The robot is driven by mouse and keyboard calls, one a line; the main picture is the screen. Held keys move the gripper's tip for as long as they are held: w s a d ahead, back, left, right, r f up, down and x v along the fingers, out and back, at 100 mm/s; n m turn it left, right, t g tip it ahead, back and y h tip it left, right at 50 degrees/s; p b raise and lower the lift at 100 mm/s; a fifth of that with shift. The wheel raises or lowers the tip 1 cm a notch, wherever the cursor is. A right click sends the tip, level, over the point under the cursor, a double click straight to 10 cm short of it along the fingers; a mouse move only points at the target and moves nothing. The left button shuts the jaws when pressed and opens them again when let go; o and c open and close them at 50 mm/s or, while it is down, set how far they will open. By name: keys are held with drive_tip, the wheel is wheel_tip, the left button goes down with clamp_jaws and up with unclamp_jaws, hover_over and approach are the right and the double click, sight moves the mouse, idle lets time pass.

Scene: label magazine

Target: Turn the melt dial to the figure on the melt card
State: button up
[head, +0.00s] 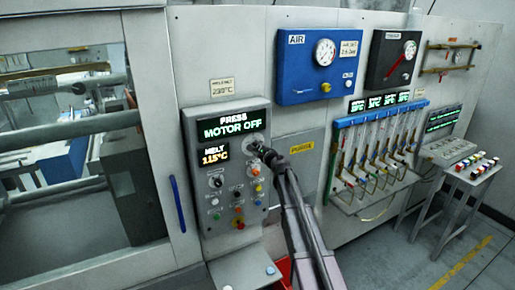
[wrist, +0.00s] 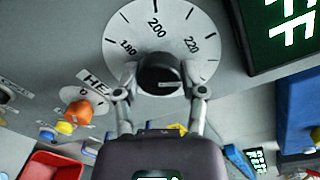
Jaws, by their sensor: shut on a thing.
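The melt dial (wrist: 160,22) is a white disc in the wrist view with 180, 200 and 220 marked around a black knob (wrist: 160,72). My gripper (wrist: 161,92) is shut on the knob, one finger at each side. In the head view my gripper (head: 266,153) is at the dial, at the panel's right side, and covers part of it. I cannot make out the knob's pointer. The melt card (head: 222,87) is above the panel; its small figure looks like 230°C. The melt display (head: 214,157) reads 115°C.
The press display (head: 232,128) reads MOTOR OFF. Knobs and coloured buttons (head: 239,222) sit below on the panel. The blue AIR box (head: 290,90) is up right, and a rack of tubes (head: 350,121) is at the right. A red bin (wrist: 50,166) shows in the wrist view.

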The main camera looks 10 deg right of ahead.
idle(0.4)
drive_tip(key=o, duration=1.1)
drive_tip(key=shift+o, duration=0.2)
drive_tip(key=shift+f, duration=0.1)
